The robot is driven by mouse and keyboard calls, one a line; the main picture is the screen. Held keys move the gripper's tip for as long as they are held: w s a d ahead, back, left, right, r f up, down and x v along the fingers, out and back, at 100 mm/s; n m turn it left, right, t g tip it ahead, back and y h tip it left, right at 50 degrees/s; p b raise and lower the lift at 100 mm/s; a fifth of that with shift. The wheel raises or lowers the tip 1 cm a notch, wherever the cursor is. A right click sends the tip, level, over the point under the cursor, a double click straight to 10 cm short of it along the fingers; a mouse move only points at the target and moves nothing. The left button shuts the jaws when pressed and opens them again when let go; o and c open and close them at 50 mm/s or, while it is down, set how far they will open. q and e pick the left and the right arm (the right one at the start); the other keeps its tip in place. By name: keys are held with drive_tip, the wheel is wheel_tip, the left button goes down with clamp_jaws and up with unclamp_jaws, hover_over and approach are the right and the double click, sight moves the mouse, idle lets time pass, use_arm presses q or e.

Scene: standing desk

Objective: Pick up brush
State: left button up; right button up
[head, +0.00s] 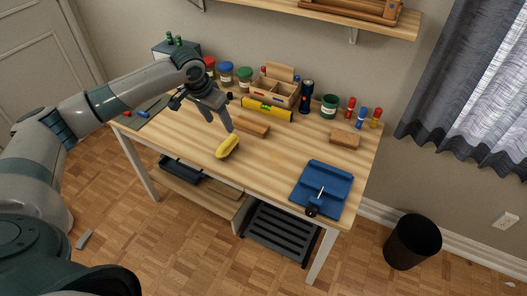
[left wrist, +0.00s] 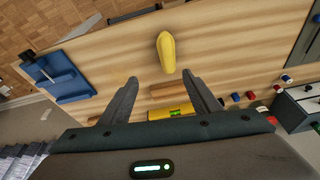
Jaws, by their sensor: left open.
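No object shows clear bristles, so I cannot tell for sure which one is the brush. A rounded yellow object (head: 228,147) lies near the front middle of the wooden desk; it also shows in the left wrist view (left wrist: 166,52), beyond the fingertips. A brown wooden bar (head: 251,126) lies behind it, also in the left wrist view (left wrist: 168,89) between the fingers. A brown wooden block (head: 345,140) lies at the right. My left gripper (head: 219,123) is open and empty above the desk, just behind the yellow object; its fingers spread wide in the left wrist view (left wrist: 160,78).
A yellow level (head: 267,109), a wooden organizer (head: 274,90), several jars and a dark flashlight-like cylinder (head: 307,96) line the back. A black bin (head: 412,242) stands on the floor.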

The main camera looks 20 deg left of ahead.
use_arm(q)
drive_tip(key=shift+w+a+r, duration=0.2)
drive_tip(key=shift+a+r, duration=0.45)
drive_tip(key=shift+a, duration=0.05)
use_arm(e)
drive_tip(key=shift+s+d+f, duration=0.1)
drive_tip(key=shift+s+f, duration=0.1)
drive_tip(key=shift+s, duration=0.4)
use_arm(q)
drive_tip(key=shift+f, duration=0.1)
drive_tip(key=p, duration=0.3)
hover_over(228, 142)
drive_tip(key=s, duration=0.1)
wheel_tip(228, 142, down, 10)
drive_tip(key=shift+s+a+f, duration=0.1)
drive_tip(key=shift+s+f, duration=0.05)
drive_tip(key=shift+f, duration=0.65)
use_arm(e)
wheel_tip(228, 142, up, 3)
drive_tip(key=shift+r, duration=0.1)
drive_tip(key=shift+r, duration=0.1)
